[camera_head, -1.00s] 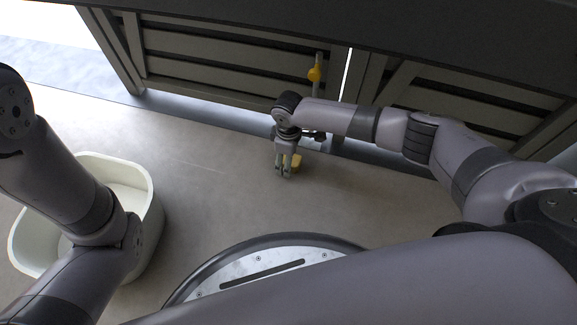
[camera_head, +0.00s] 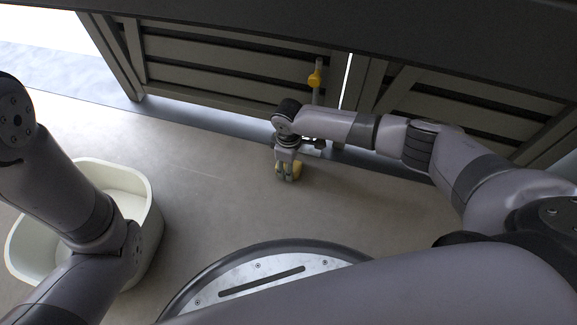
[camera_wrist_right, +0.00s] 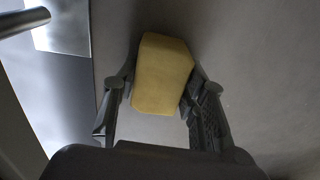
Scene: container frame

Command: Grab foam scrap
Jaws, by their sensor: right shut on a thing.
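The foam scrap (camera_wrist_right: 160,75) is a yellow block that fills the space between the fingers in the right wrist view. In the head view the foam scrap (camera_head: 297,168) shows as a small yellow patch beside and behind the fingers, low at the floor. My right gripper (camera_head: 286,180) points down and is shut on the foam scrap. In the right wrist view the right gripper (camera_wrist_right: 158,95) has one finger on each side of the block. I cannot tell whether the block touches the floor. My left arm shows at the left, but its gripper is out of view.
A white tub (camera_head: 148,215) stands on the floor at the left, partly behind my left arm. A slatted container frame (camera_head: 225,62) with a yellow-handled rod (camera_head: 315,78) runs along the back, close to my right gripper. The floor (camera_head: 215,190) between tub and gripper is clear.

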